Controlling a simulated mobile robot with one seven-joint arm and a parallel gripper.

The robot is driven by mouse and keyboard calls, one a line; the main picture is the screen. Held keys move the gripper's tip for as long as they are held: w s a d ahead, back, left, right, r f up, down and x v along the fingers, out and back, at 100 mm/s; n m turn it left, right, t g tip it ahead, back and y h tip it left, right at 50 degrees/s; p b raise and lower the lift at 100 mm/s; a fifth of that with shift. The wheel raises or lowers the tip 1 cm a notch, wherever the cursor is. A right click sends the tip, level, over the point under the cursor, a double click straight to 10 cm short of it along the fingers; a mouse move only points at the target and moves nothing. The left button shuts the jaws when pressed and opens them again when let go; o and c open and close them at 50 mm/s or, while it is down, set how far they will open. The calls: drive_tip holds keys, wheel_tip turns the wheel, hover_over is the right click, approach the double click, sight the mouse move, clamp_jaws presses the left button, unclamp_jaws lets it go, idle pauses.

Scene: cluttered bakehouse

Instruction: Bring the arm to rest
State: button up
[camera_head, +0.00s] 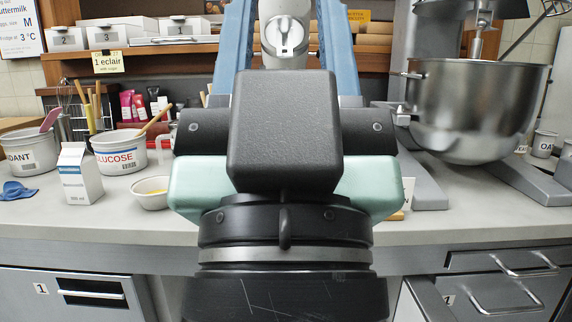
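My arm (282,130) stands upright in the middle of the view, close to the camera. Its black block, mint-green housing and black ring with a metal band hide the middle of the counter. Two blue bars rise behind the block and run out of the top of the frame, with a pale rounded part between them. No fingertips can be made out, so I cannot see whether my gripper is open or shut. I see nothing held.
The counter (120,222) carries a milk-type carton (78,178), a glucose tub (118,158), a small bowl (150,193) and a blue cloth (17,190) at left. A mixer with a steel bowl (475,110) stands at right. Below, a right-hand drawer (500,300) appears pulled out.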

wheel_tip(320, 180, up, 31)
drive_tip(key=p, duration=2.8)
drive_tip(key=shift+f, duration=0.15)
drive_tip(key=shift+a, duration=0.15)
